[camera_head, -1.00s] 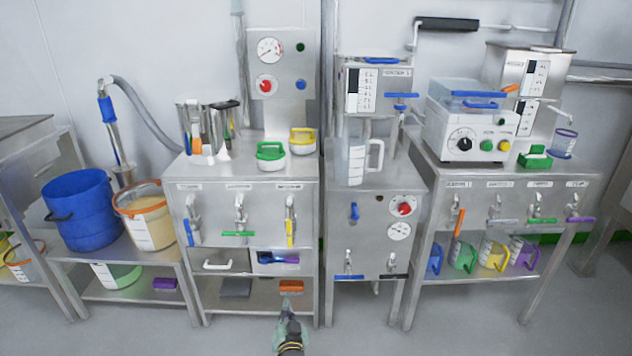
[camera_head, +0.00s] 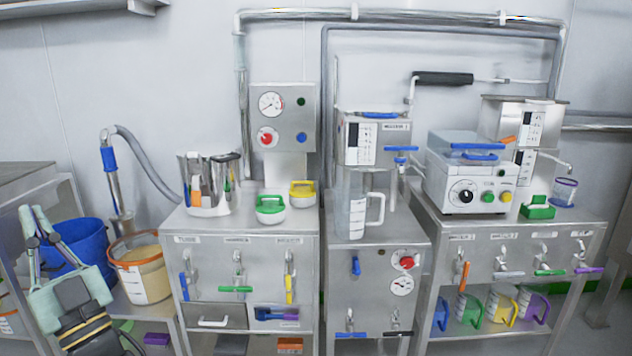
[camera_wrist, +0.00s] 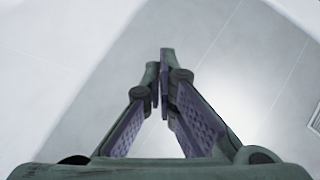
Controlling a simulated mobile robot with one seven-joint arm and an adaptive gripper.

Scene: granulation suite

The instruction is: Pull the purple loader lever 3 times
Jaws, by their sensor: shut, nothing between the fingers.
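The purple lever (camera_head: 588,269) is a small bar on the tap at the far right of the right steel bench, in the head view. It sits roughly level. My gripper (camera_head: 34,213) is at the lower left of the head view, in front of the blue bucket, far from the lever. Its fingers point upward there. In the wrist view my gripper (camera_wrist: 164,58) has its fingertips together with nothing between them, against a plain pale surface. The lever is not in the wrist view.
A purple jug (camera_head: 535,306) stands on the shelf below. A blue bucket (camera_head: 88,240) stands behind my gripper. Open floor is at the lower right.

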